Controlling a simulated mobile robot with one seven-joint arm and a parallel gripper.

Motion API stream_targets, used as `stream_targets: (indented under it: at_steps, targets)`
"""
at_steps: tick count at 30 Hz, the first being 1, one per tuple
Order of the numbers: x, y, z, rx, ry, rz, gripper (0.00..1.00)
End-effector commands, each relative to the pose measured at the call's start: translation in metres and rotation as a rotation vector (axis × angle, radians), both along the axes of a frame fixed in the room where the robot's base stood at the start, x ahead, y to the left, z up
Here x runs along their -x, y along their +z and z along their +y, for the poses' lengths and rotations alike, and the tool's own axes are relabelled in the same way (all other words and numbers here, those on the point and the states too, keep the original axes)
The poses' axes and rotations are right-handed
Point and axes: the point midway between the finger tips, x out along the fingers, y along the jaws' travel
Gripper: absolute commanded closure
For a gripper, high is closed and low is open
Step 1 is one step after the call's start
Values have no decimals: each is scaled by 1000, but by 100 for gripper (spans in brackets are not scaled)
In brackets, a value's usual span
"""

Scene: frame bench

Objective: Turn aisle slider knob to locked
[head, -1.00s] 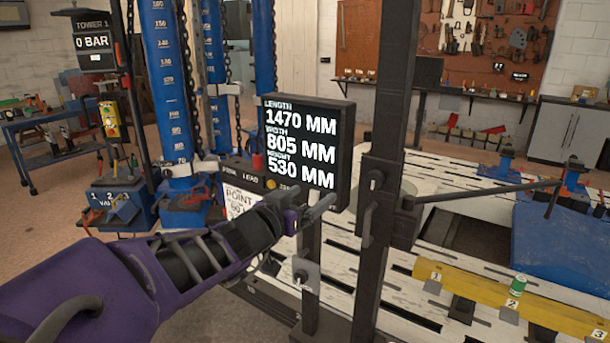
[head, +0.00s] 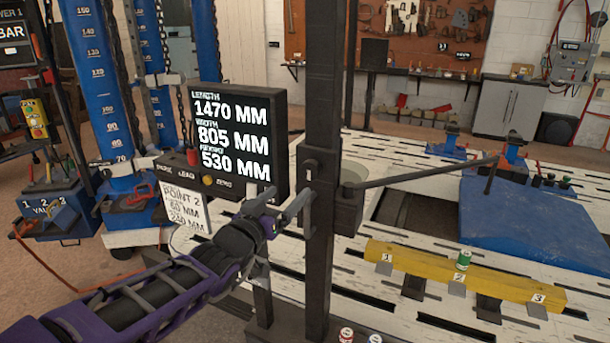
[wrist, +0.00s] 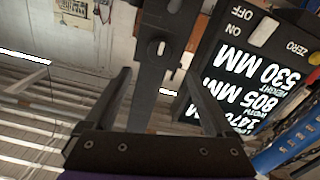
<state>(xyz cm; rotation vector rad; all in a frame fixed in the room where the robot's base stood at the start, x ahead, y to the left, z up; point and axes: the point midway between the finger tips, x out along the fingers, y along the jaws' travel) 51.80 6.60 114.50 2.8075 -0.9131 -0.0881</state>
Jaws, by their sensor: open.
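A dark slider block (head: 322,178) is on the tall dark upright post (head: 327,80), with a small round knob (head: 310,168) on its near face. In the wrist view the knob (wrist: 160,47) shows as a pale oval on the dark block, beyond and roughly between the fingertips. My gripper (head: 281,205) is just below and left of the knob in the head view, close to the post. Its fingers are spread in the wrist view (wrist: 157,78), with nothing between them. The knob's lock marking cannot be read.
A measurement display (head: 238,135) stands left of the post, close to my gripper. A dark arm (head: 425,175) runs right from the slider over the slotted white bench (head: 400,165).

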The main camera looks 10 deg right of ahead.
Motion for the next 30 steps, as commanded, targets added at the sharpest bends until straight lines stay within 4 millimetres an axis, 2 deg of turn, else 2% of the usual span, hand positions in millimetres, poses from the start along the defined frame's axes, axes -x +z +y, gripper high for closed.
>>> stream_targets:
  at_steps: [9,15,21,29,30]
  targets:
    - [-51,-2,-38,-2,-3,1,11]
    - [-73,-1,-54,-2,-2,1,11]
    - [-83,0,-60,-2,0,1,11]
    - [-83,0,-61,-2,1,1,11]
    - [-83,0,-60,-2,1,1,17]
